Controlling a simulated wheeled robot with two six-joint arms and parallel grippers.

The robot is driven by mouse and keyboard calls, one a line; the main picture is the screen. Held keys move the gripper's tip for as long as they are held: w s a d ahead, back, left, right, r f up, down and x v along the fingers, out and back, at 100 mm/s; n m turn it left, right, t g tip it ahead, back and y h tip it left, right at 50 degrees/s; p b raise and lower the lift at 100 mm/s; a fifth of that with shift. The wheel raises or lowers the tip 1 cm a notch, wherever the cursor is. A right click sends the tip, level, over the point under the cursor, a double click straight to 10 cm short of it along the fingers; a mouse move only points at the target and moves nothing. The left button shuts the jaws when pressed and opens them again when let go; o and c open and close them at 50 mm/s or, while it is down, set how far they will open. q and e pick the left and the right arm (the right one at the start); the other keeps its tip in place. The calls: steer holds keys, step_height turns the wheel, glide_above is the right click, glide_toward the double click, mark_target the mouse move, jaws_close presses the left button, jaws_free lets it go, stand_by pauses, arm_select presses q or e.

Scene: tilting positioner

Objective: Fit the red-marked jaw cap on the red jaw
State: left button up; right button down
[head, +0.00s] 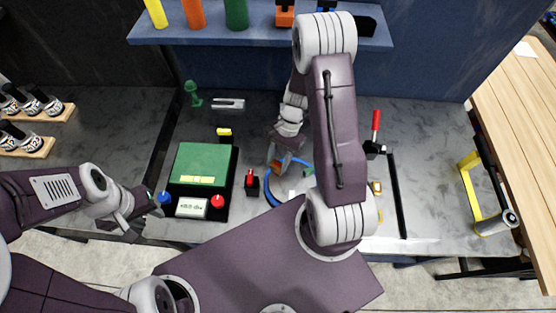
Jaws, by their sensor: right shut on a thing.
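My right gripper (280,162) points down at the far-left edge of a blue ring (274,198), partly hidden by my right arm. It is shut on a small part, mostly hidden by the fingers; an orange-red patch (275,166) shows at the tips. This looks like the red-marked jaw cap, but I cannot tell it clearly from the red jaw, nor whether the two touch. A green piece (309,171) shows at the ring's right. My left gripper (133,222) is at the left, near the bench's front edge, away from the ring; its fingers are unclear.
A green-topped box (203,163) with blue and red knobs stands left of the ring. A small black block with red (251,182) stands between them. A yellow-topped block (224,133) is behind, a red lever (376,121) right. A blue shelf (270,34) spans the back.

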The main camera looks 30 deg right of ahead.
steer(key=shift+f, duration=0.25)
steer(key=c, duration=0.8)
jaws_free()
steer(key=o, duration=0.5)
steer(key=p+v, duration=0.2)
steer(key=a+p+v, duration=0.1)
steer(key=p+v, duration=0.3)
steer(key=v, duration=0.1)
steer(key=shift+s+a+r+p, duration=0.2)
steer(key=shift+s+r+p, duration=0.1)
steer(key=shift+s, duration=0.1)
steer(key=shift+f, duration=0.1)
